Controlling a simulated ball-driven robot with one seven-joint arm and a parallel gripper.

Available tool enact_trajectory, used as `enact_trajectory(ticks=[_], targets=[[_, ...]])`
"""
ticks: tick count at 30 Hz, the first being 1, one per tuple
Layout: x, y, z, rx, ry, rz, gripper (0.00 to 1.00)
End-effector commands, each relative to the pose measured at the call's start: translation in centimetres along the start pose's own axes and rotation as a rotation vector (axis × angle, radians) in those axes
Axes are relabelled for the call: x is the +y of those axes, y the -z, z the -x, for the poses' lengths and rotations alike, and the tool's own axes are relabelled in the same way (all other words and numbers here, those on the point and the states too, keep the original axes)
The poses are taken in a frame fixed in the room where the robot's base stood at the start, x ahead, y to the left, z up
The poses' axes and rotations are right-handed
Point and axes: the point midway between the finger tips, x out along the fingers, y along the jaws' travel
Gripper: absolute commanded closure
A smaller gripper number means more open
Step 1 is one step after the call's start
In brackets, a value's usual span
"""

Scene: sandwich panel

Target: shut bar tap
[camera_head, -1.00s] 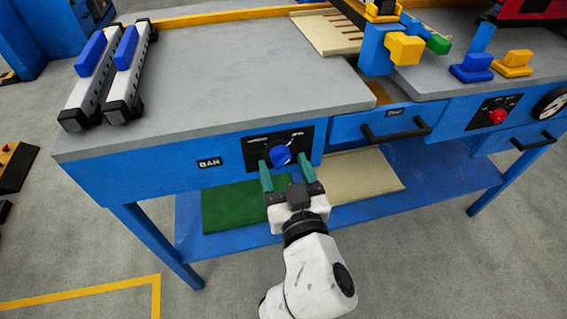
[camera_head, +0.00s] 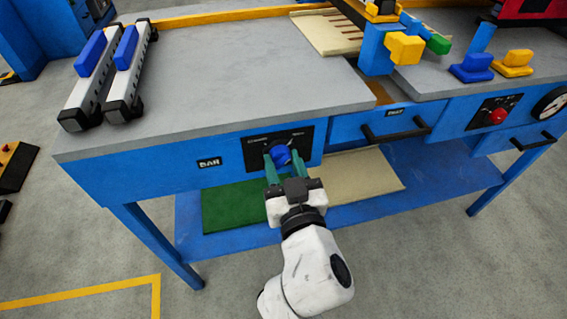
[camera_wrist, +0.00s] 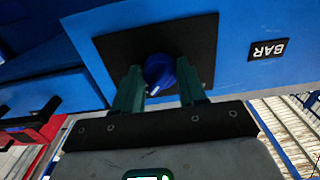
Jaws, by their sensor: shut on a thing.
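The bar tap is a round blue knob (camera_head: 281,155) on a black plate (camera_head: 306,137) in the blue front panel, beside a "BAR" label (camera_head: 209,162). My gripper (camera_head: 283,160) is at the knob, with one green finger on each side of it, shut on it. In the wrist view the knob (camera_wrist: 159,72) sits between the two fingertips (camera_wrist: 160,82), and a pale pointer mark shows on its lower part. The fingers hide the knob's sides and part of the plate's lettering.
The grey worktop (camera_head: 220,85) overhangs just above the panel. A drawer with a black handle (camera_head: 396,133) and a red knob (camera_head: 498,115) lie to the right. A lower shelf holds a green board (camera_head: 235,205) and a beige board (camera_head: 358,178).

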Motion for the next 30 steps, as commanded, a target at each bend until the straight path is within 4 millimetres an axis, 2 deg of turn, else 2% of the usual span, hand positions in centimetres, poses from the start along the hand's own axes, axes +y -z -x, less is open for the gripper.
enact_trajectory(ticks=[8, 14, 30], targets=[[0.01, 0.03, 0.01, 0.000, 0.000, 0.019, 0.89], [0.03, 0.10, 0.01, 0.000, 0.000, 0.099, 0.89], [0.07, 0.21, 0.02, 0.000, 0.001, 0.576, 0.89]])
